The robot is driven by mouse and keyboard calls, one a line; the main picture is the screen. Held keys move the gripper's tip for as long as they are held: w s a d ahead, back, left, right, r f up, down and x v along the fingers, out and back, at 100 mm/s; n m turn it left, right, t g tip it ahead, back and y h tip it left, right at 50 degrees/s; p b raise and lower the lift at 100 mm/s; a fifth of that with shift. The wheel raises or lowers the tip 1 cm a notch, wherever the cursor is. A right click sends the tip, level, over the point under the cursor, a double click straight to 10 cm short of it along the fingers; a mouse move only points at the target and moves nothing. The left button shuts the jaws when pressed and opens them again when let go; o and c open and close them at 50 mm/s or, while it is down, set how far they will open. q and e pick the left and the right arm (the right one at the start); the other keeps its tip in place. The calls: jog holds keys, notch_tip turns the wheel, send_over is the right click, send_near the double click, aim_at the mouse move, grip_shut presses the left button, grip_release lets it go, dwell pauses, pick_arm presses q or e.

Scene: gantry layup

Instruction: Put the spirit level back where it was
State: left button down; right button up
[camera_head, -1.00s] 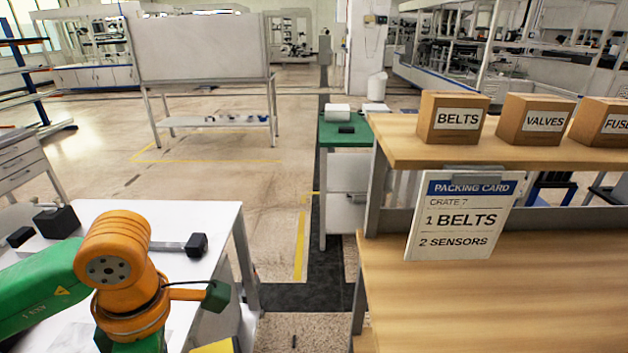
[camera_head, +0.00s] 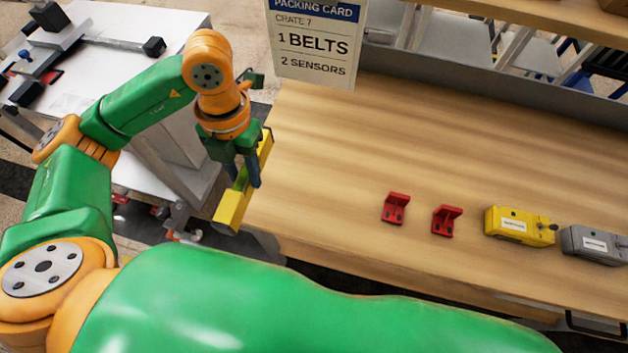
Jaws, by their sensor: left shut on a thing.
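The yellow spirit level (camera_head: 231,208) is a long bar, tilted in the picture, in the camera_head view. My left gripper (camera_head: 246,178) points down and is shut on it near its middle. The fingers hide part of the level. It is at the left edge of the wooden bench (camera_head: 330,160); I cannot tell how high it hangs above it. Two red brackets (camera_head: 396,208) (camera_head: 446,221) stand apart on the bench, right of my left gripper. My right gripper is not in view.
A yellow device (camera_head: 519,226) and a grey device (camera_head: 594,244) sit at the bench's right. A packing card (camera_head: 315,42) hangs at the back. A white table (camera_head: 110,75) with dark fixtures is at left. The bench middle is clear.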

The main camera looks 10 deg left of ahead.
pick_arm(q)
jog(key=w+d+f, duration=0.2)
jog(key=w+d+f+p, duration=0.1)
jog(key=w+d+f, duration=0.1)
jog(key=d+f, duration=0.1)
jog(key=w+d+f, duration=0.2)
jog(key=shift+d+f+p, duration=0.25)
jog(key=shift+d+p, duration=0.05)
notch_tip(320, 180, down, 3)
jog(key=shift+d+f, duration=0.1)
jog(key=shift+d, duration=0.05)
jog(key=shift+w+f, duration=0.1)
jog(key=shift+f, duration=0.2)
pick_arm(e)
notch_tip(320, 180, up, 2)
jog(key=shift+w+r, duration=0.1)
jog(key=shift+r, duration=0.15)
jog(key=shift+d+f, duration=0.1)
pick_arm(q)
jog(key=c, duration=0.5)
grip_release()
jog(key=shift+f, duration=0.1)
